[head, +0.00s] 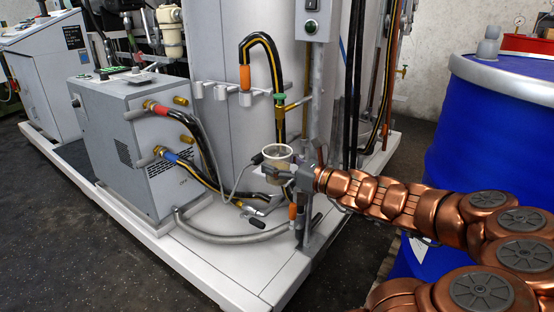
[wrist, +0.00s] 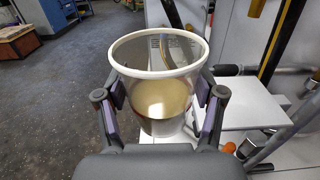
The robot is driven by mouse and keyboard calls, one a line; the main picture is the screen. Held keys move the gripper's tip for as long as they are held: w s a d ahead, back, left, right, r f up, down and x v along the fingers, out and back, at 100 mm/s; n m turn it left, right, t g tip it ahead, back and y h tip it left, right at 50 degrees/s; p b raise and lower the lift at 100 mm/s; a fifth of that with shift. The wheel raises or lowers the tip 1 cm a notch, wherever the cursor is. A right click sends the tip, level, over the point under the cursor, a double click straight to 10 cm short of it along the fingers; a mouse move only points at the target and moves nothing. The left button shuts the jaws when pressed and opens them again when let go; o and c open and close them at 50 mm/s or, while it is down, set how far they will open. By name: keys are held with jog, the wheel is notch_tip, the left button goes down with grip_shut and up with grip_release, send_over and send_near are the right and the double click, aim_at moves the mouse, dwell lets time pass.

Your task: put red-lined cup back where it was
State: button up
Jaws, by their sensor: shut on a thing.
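A clear cup (head: 277,153) with a pale rim is held upright at the end of my arm, in front of the grey column. In the wrist view the cup (wrist: 160,58) holds cloudy, pale tan liquid in its lower part. My gripper (head: 284,174) is shut on it, with one dark finger pad against each side. The wrist view shows the gripper (wrist: 161,95) around the cup's middle. The cup's underside is mostly hidden.
A small white plate (wrist: 250,114) is right of the cup in the wrist view. A black hose with an orange grip (head: 245,77) hangs above. A grey machine (head: 140,140) with hoses stands left on the white skid (head: 190,262). A blue drum (head: 490,130) stands right.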

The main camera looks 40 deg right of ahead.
jog(key=shift+s+a+r, duration=0.1)
jog(key=shift+s+a, duration=0.45)
jog(key=shift+s, duration=0.25)
jog(key=shift+a, duration=0.2)
